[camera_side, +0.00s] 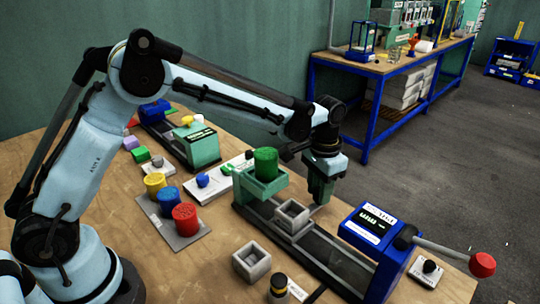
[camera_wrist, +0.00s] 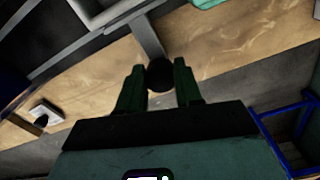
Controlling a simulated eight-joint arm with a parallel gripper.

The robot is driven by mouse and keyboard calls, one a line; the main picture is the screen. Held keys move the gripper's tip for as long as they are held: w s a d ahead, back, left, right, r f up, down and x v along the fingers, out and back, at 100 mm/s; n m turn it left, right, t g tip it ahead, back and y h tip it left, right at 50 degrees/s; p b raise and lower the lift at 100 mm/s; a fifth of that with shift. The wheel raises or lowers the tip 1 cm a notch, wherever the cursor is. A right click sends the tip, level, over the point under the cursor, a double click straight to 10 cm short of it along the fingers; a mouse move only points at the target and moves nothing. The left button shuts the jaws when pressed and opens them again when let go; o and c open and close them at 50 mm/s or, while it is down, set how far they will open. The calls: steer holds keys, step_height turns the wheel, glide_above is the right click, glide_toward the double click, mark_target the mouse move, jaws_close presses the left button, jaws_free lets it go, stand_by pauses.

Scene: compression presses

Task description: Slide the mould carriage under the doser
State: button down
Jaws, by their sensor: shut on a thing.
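The mould carriage (camera_side: 292,216) is a grey square, open-topped block on a dark rail, between the green doser and the blue press. A grey bar (camera_wrist: 148,38) runs from it to a dark round knob (camera_wrist: 160,75). My gripper (camera_side: 318,198) is shut on this knob, with one finger on each side in the wrist view (camera_wrist: 160,88). The doser (camera_side: 262,186) is a green stand over the rail's far left end, with a green cylinder on top. The carriage sits just right of the doser, not under it. The fingertips are small in the side view.
The blue press (camera_side: 375,235) with a red-knobbed lever (camera_side: 482,265) stands at the rail's right end. A loose grey mould block (camera_side: 252,262) lies in front of the rail. Yellow, blue and red pots stand on a grey plate (camera_side: 172,232) at the left.

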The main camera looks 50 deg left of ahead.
steer(key=c, duration=0.8)
jaws_free()
steer(key=shift+o, duration=0.2)
step_height(320, 180, up, 12)
